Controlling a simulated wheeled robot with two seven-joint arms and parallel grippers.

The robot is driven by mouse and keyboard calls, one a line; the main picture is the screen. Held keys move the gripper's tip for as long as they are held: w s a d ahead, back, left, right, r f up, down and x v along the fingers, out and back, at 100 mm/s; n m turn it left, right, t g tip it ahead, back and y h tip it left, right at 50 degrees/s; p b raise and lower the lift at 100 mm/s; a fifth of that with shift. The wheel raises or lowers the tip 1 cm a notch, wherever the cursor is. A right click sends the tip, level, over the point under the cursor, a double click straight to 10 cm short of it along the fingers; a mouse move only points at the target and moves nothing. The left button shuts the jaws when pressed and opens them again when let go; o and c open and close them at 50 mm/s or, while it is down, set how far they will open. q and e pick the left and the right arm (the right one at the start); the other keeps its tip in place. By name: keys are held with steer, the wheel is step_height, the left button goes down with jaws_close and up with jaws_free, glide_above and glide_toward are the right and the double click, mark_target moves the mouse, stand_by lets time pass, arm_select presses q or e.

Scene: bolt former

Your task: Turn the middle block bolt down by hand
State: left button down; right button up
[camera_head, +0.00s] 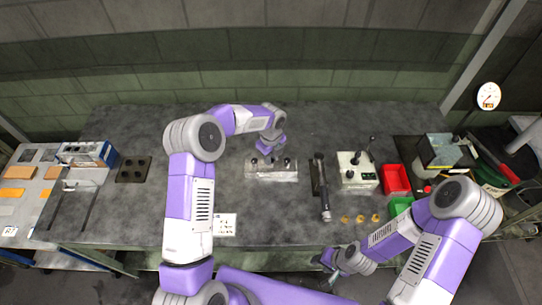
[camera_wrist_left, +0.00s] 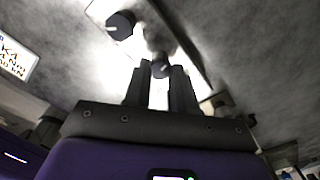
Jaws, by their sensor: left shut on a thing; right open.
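The pale metal block (camera_head: 272,174) stands on the grey table, with dark bolts on its top. My left gripper (camera_head: 269,155) is over the middle of the block. In the left wrist view the left fingers (camera_wrist_left: 160,75) are closed around the dark middle bolt (camera_wrist_left: 161,66), whose head shows between their tips. Another bolt (camera_wrist_left: 120,25) stands apart on the bright block top; the right bolt (camera_head: 287,161) shows in the head view. How deep the middle bolt sits is hidden by the gripper. My right gripper (camera_head: 328,260) is open and empty off the table's front edge.
A dark tool with a silver end (camera_head: 325,200) lies right of the block. Beyond it are a pale box with levers (camera_head: 358,180), a red bin (camera_head: 396,179) and a green bin (camera_head: 400,206). A printed card (camera_head: 224,224) lies in front.

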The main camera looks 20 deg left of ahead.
arm_select(q)
steer(key=shift+w+r+m, duration=0.1)
steer(key=shift+r+m, duration=0.1)
steer(key=shift+m, duration=0.6)
steer(key=c, duration=1.2)
jaws_free()
steer(key=shift+o, duration=1.4)
steer(key=shift+f, duration=0.1)
step_height(320, 180, up, 8)
steer(key=shift+f, duration=0.2)
